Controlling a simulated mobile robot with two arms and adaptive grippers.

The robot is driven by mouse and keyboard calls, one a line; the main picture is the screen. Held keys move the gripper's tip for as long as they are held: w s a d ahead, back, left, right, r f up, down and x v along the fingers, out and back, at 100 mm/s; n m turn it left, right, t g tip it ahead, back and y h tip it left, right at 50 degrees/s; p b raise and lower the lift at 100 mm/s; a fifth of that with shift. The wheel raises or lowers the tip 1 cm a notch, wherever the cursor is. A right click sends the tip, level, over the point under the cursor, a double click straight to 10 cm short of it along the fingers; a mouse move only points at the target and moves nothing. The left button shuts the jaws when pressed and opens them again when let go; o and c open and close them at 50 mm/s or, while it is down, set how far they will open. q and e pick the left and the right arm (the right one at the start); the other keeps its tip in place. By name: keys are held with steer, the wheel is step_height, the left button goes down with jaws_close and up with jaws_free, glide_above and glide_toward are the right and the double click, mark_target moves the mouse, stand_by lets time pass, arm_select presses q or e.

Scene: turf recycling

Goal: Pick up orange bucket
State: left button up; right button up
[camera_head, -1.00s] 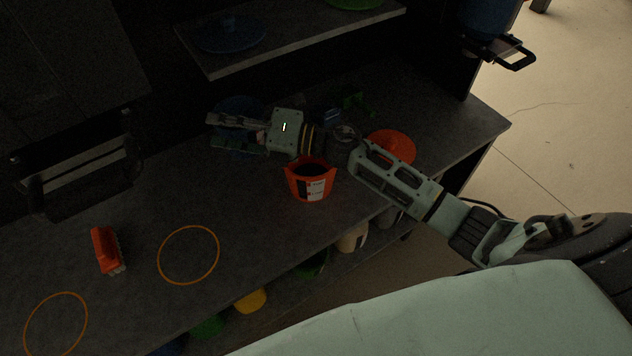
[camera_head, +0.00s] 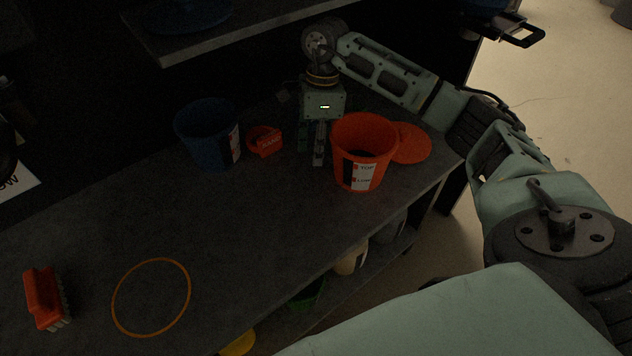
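The orange bucket (camera_head: 374,145) stands upright on the dark workbench, right of the middle of the head view. It is open at the top and has a black and white label on its front. My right gripper (camera_head: 311,153) points down just left of the bucket, with its two fingers apart and nothing seen between them. Both fingers are outside the bucket, near its left wall; I cannot tell whether they touch it. My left gripper is not in view.
A blue bucket (camera_head: 203,139) and a small red-orange item (camera_head: 265,141) stand left of my gripper. An orange lid (camera_head: 411,143) lies behind the bucket at right. A red brush (camera_head: 43,297) and an orange ring (camera_head: 151,297) are at front left. A shelf (camera_head: 230,35) overhangs the back.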

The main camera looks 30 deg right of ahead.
steer(key=f, duration=0.2)
steer(key=a+f, duration=0.1)
steer(key=f, duration=0.2)
steer(key=shift+s, duration=0.15)
steer(key=shift+c, duration=0.6)
steer(key=shift+r, duration=0.1)
jaws_close()
stand_by(0.3)
steer(key=c, duration=0.6)
jaws_free()
steer(key=shift+c, duration=0.2)
steer(key=o, duration=0.8)
steer(key=shift+c, duration=0.2)
